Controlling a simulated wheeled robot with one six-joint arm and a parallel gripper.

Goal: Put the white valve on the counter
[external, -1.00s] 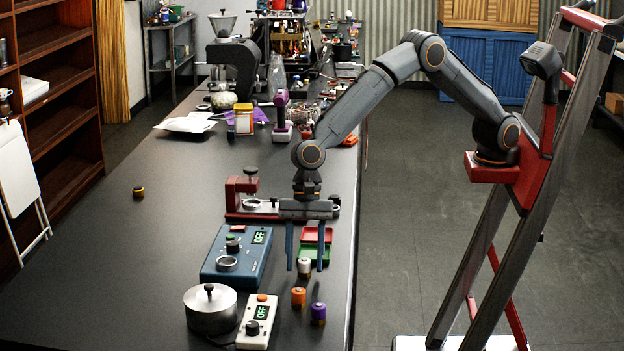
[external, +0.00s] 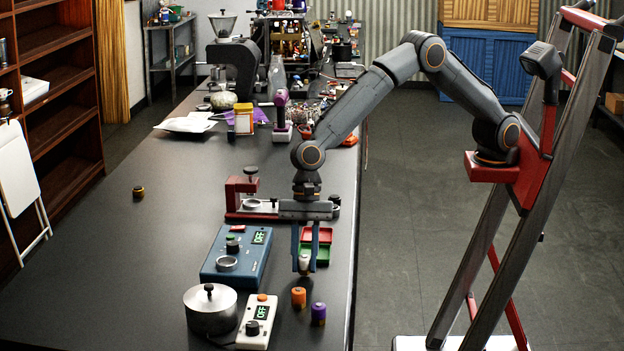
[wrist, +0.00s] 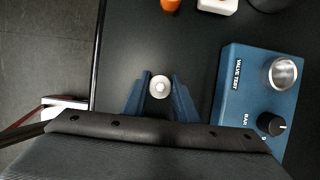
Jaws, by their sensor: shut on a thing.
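The white valve (external: 304,262) is a small pale cylinder at the right part of the dark counter (external: 150,260). My gripper (external: 308,268) points straight down and its blue fingers are shut on the valve. In the wrist view the valve (wrist: 159,87) shows from above as a round white top between the two fingertips (wrist: 160,92). In the external view the valve is upright and low; I cannot tell whether its base touches the counter.
A blue valve test box (external: 236,258) stands left of my gripper. Red and green trays (external: 318,235) lie just behind it. An orange valve (external: 298,297) and a purple valve (external: 318,312) stand in front, near a white meter (external: 258,320) and a steel pot (external: 210,310).

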